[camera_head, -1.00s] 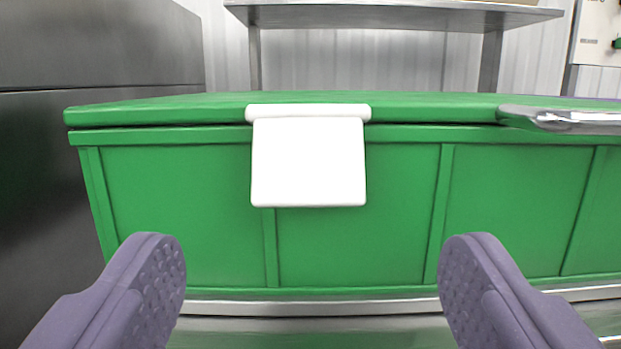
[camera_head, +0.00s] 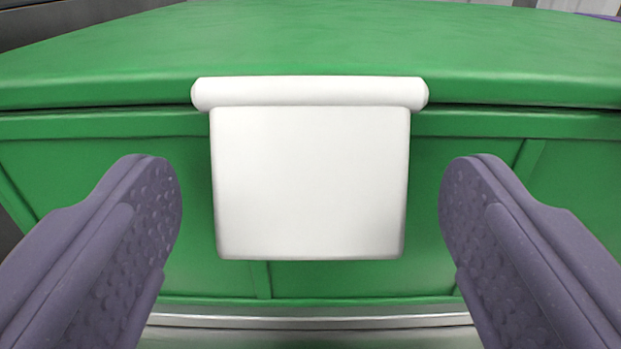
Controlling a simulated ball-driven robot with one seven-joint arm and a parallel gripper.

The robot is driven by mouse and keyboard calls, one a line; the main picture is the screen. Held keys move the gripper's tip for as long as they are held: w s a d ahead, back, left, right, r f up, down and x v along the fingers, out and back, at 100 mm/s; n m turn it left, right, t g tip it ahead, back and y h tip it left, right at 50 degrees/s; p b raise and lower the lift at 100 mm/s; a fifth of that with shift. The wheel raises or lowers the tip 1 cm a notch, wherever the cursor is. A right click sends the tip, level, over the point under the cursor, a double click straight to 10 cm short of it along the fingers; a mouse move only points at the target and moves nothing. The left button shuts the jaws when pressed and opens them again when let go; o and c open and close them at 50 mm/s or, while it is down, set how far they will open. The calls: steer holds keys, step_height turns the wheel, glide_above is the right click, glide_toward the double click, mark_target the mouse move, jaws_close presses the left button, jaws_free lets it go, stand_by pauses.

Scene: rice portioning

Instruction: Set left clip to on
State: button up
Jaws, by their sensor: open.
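A white clip (camera_head: 310,182) hangs on the front of a green box with a lid. Its rolled top edge lies along the lid's rim, and its flat plate hangs down over the box's front wall. My gripper (camera_head: 311,170) is open and empty, with one purple finger on each side of the clip. Neither finger appears to touch the clip. Whether the plate is pressed flat against the wall or stands slightly off it, I cannot tell.
The green lid (camera_head: 330,40) spreads behind the clip and is clear where it shows. The green front wall (camera_head: 350,282) has raised ribs. A pale metal edge (camera_head: 310,322) runs below it.

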steer(key=c, duration=1.1)
steer(key=shift+o, duration=0.2)
steer(key=shift+w+f+t+b, duration=0.15)
steer(key=shift+f+t+b, duration=0.45)
steer(key=shift+b, duration=0.55)
steer(key=shift+w+f+t+b, duration=0.15)
steer(key=shift+t+b, duration=0.25)
steer(key=shift+b, duration=0.25)
steer(key=shift+t+h+b, duration=0.3)
steer(key=shift+t+b, duration=0.2)
steer(key=shift+b, duration=0.05)
steer(key=shift+r, duration=0.3)
steer(key=o, duration=1.1)
steer(key=shift+c, duration=0.2)
